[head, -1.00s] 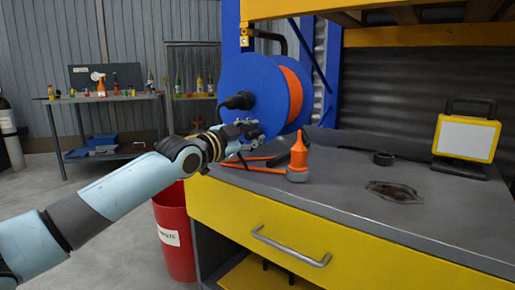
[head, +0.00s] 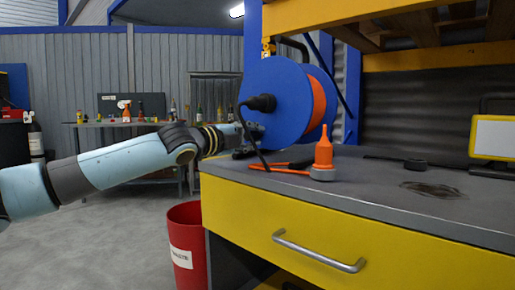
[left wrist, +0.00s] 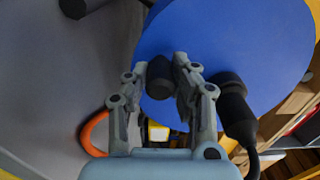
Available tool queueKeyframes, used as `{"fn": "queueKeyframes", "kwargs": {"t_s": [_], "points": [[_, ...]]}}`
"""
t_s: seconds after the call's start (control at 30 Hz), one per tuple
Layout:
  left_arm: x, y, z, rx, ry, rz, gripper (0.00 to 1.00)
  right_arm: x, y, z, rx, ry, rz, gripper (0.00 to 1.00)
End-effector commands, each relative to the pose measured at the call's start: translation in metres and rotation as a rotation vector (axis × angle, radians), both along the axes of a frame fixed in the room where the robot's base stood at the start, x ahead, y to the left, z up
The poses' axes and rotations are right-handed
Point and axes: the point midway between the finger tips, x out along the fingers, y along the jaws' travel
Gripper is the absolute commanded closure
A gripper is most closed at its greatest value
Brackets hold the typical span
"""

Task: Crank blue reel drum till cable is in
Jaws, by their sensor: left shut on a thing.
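The blue reel drum (head: 284,84) stands upright above the bench's left end, with orange cable (head: 319,100) wound behind its front disc. A black plug (head: 262,103) sits against the disc, and a dark lead hangs from it. My left gripper (head: 250,139) is at the disc's lower left edge, below the plug. In the left wrist view the left gripper (left wrist: 162,84) has its fingers on both sides of a dark crank knob (left wrist: 159,72) on the blue disc (left wrist: 222,38). The plug (left wrist: 234,104) is to the right of the fingers there. My right gripper is not in view.
An orange cone-shaped nozzle (head: 323,155) and orange-handled tool (head: 281,168) are on the grey bench (head: 385,185). A red bin (head: 187,245) stands below left. Open floor is at left.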

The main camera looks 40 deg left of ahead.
Motion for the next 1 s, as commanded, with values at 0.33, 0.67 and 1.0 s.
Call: {"fn": "queueKeyframes", "kwargs": {"t_s": [0.33, 0.67, 1.0], "points": [[0.001, 0.012, 0.003, 0.148, -0.006, 0.002, 1.0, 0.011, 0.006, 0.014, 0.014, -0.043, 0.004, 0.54], [0.001, 0.014, 0.006, 0.177, -0.01, 0.002, 1.0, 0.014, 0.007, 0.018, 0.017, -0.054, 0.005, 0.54], [0.001, 0.014, 0.006, 0.175, -0.01, 0.002, 0.64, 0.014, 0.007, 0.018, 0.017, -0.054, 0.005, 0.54]]}}
